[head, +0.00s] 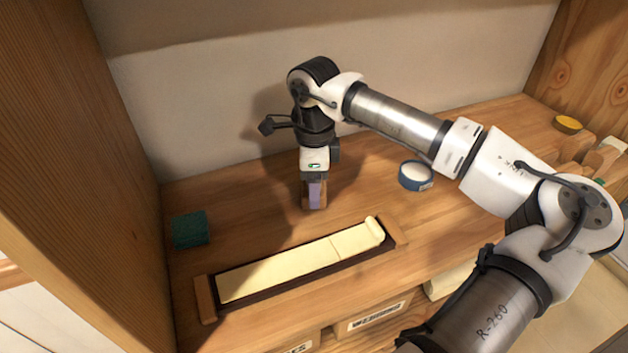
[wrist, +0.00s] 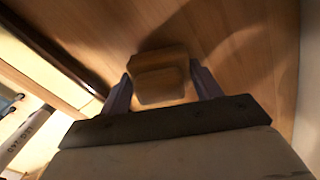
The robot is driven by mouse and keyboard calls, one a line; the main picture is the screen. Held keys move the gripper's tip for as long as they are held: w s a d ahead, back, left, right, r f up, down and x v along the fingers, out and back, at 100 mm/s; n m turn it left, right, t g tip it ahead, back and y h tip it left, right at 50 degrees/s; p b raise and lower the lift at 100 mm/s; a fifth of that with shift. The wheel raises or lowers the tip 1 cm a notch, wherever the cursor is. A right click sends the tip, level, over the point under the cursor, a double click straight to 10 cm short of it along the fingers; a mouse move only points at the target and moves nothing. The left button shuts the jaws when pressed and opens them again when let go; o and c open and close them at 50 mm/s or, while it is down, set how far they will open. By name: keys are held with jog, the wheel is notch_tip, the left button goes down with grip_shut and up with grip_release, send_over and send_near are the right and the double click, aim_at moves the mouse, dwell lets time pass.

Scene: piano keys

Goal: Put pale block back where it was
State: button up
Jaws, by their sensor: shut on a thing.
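My gripper (head: 314,195) points straight down over the wooden bench, behind the key frame. It is shut on a wooden block (wrist: 160,82), which looks brown in the shade and sits between the two lavender fingers. In the head view a finger hides much of this block. Its lower end is at or just above the bench top; I cannot tell which. The key frame (head: 205,299) has brown wooden end blocks and a dark bed. Cream keys (head: 290,268) lie along it, with a raised pale piece (head: 375,229) at the right end.
A dark green block (head: 190,230) stands at the left near the side wall. A round blue tin (head: 415,178) with a pale top stands right of my gripper. A yellow-topped dish (head: 568,123) and wooden pieces (head: 600,156) are at the far right. Labelled drawers (head: 375,314) are below.

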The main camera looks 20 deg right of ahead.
jog(key=shift+f, duration=0.25)
jog(key=shift+f, duration=0.1)
jog(key=shift+f+b, duration=0.15)
jog(key=shift+b, duration=0.15)
jog(key=o, duration=0.9)
jog(key=shift+r, duration=0.25)
notch_tip(320, 180, up, 12)
jog(key=shift+r, duration=0.1)
